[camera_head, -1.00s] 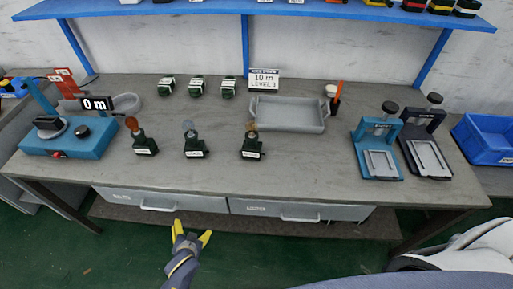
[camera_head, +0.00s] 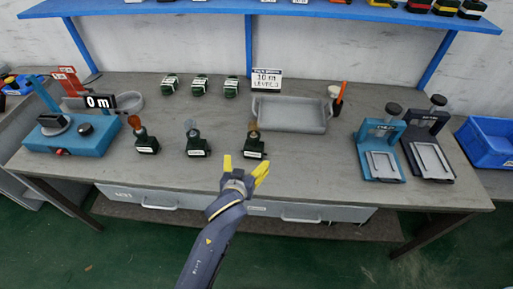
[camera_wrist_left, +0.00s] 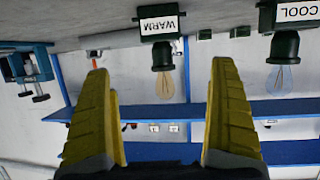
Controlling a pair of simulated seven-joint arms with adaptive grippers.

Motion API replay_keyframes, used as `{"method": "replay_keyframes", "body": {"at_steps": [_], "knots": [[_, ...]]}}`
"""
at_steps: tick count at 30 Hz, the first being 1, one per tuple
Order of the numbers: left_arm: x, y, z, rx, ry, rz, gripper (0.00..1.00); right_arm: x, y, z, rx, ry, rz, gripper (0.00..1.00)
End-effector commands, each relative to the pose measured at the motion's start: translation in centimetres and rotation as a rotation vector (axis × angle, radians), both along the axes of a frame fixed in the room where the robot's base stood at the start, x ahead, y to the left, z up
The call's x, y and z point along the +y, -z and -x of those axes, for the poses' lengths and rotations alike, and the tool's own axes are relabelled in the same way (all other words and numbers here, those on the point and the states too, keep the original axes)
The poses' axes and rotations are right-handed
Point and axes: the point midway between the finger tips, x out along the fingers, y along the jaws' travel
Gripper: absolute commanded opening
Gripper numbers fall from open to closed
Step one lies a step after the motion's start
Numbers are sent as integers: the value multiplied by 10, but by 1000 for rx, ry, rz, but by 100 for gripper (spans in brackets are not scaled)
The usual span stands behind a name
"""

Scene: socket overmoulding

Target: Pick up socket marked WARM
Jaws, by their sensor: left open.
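The socket marked WARM (camera_wrist_left: 161,24) is a dark block with a white label and an amber-tinted bulb, upside down in the left wrist view. In the head view it matches the rightmost of three bulb sockets, the socket with the amber bulb (camera_head: 253,149). My left gripper (camera_head: 245,166) is open and empty, just in front of this socket near the table's front edge. In the left wrist view the WARM socket stands beyond and between the two yellow fingers (camera_wrist_left: 160,100), apart from them. My right gripper is not in view.
The socket marked COOL (camera_wrist_left: 284,45) stands beside it, in the middle of the row (camera_head: 197,147). A third socket with an orange bulb (camera_head: 147,144) is further left. A grey tray (camera_head: 290,128) lies behind. Two presses (camera_head: 380,160) stand at the right. Table between is clear.

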Motion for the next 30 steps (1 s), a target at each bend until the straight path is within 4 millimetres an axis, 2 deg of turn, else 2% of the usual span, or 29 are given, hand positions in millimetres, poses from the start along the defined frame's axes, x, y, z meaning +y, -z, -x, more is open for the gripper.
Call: {"method": "replay_keyframes", "body": {"at_steps": [6, 12, 23, 30], "knots": [[-7, 16, -38, -1, 0, -5, 93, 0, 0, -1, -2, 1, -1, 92], [-13, 28, -65, 0, 1, -4, 93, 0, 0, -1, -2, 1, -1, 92], [-17, 36, -84, -1, 1, -4, 93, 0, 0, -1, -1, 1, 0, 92], [-21, 46, -109, -1, 0, -6, 93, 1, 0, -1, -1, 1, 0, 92]]}}
